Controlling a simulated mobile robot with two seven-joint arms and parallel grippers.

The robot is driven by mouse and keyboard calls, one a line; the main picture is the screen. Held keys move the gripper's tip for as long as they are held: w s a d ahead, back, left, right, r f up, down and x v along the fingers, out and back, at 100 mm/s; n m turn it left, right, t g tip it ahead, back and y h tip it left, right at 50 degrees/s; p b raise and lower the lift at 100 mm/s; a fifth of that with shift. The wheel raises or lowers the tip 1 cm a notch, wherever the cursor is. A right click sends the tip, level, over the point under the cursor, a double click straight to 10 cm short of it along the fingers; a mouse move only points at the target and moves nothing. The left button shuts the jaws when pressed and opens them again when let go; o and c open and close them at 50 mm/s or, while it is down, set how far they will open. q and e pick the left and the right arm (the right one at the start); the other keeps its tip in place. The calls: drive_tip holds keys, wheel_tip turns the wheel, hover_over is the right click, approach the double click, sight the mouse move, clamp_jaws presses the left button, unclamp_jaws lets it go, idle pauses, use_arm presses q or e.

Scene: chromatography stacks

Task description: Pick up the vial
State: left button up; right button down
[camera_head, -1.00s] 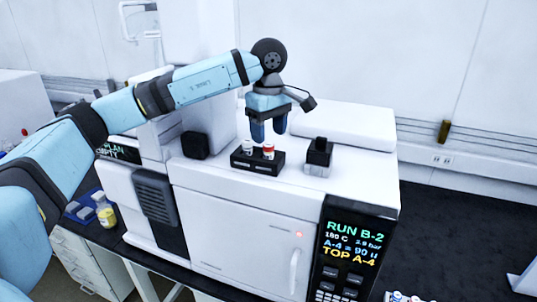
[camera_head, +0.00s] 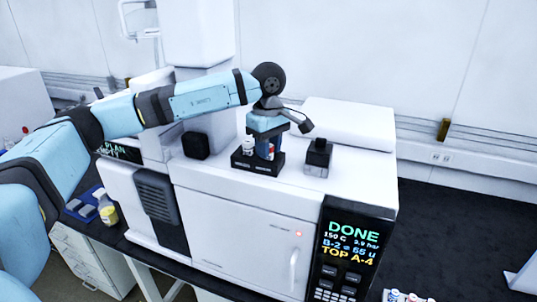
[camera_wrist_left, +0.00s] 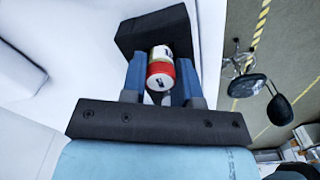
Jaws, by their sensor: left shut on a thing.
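My left gripper (camera_head: 263,149) points down over the small black rack (camera_head: 258,167) on top of the white instrument. Its blue fingers are shut on a red-capped vial (camera_wrist_left: 160,70), which lies between them in the left wrist view. In the head view a finger covers much of this vial. A white-capped vial (camera_head: 248,147) stands beside it, at the left of the rack. Whether the held vial still touches the rack is hard to tell. My right gripper is not in view.
The white instrument (camera_head: 240,225) has a dark display (camera_head: 350,245) reading "DONE" and "TOP A-4". A black-topped block (camera_head: 318,155) stands right of the rack, and a black box (camera_head: 196,145) stands left. A bottle with yellow contents (camera_head: 107,210) is on the bench at left.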

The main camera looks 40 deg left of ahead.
use_arm(q)
drive_tip(key=shift+r, duration=0.15)
wheel_tip(320, 180, up, 20)
drive_tip(key=b, duration=0.1)
drive_tip(key=shift+b, duration=0.35)
